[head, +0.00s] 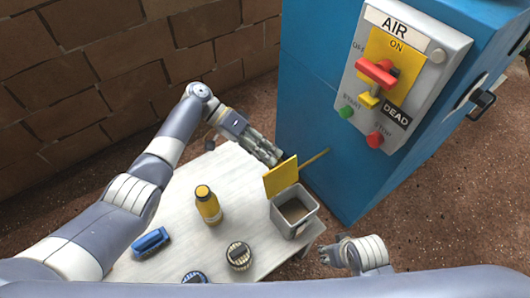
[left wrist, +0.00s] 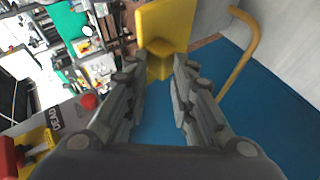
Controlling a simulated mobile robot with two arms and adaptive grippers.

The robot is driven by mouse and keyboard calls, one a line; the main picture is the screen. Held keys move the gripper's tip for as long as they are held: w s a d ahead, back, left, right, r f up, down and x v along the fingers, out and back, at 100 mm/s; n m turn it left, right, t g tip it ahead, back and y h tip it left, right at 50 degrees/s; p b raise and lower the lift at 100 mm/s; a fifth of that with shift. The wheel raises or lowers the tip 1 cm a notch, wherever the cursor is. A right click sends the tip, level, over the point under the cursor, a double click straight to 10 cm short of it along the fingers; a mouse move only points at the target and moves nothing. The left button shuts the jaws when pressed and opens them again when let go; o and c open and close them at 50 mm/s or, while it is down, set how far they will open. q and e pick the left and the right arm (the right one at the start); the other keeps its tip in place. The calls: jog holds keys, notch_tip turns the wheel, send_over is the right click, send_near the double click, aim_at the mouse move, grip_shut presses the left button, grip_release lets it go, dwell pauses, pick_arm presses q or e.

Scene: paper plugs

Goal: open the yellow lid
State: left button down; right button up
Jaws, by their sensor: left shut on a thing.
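The yellow lid (head: 281,176) stands raised, roughly upright, at the back edge of a grey box (head: 304,225). The box's top is uncovered and its brownish inside shows. My left gripper (head: 272,158) is at the lid's upper edge. In the left wrist view the yellow lid (left wrist: 166,22) has a small yellow block part between my left fingertips (left wrist: 159,68), and the fingers are shut on it. My right gripper (head: 329,254) is apart, right of the box; its fingers are too small to tell open or shut.
The white table (head: 180,205) also bears a yellow bottle (head: 208,207), a blue object (head: 151,241) and dark round-topped items (head: 239,256). A blue cabinet (head: 318,110) with an AIR switch panel (head: 405,75) stands close behind the lid. A yellow rod (head: 314,160) sticks out beside it.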

pick_arm(q)
jog(key=f, duration=0.1)
jog(key=s+f, duration=0.1)
jog(key=f, duration=0.1)
jog(key=shift+s+d, duration=0.2)
jog(key=shift+s, duration=0.1)
jog(key=c, duration=1.7)
grip_release()
jog(key=o, duration=0.6)
jog(key=shift+w+d+f+y, duration=0.15)
jog(key=shift+d+y, duration=0.15)
jog(key=shift+y, duration=0.1)
jog(key=shift+o, duration=0.2)
jog(key=shift+a, duration=0.35)
jog(key=shift+c, duration=0.8)
jog(key=shift+w+a+r, duration=0.25)
jog(key=shift+a, duration=0.1)
jog(key=shift+c, duration=0.6)
jog(key=v, duration=1.1)
jog(key=shift+w+d+r, duration=0.1)
jog(key=shift+w+r, duration=0.2)
jog(key=shift+r, duration=0.15)
jog(key=shift+c, duration=0.5)
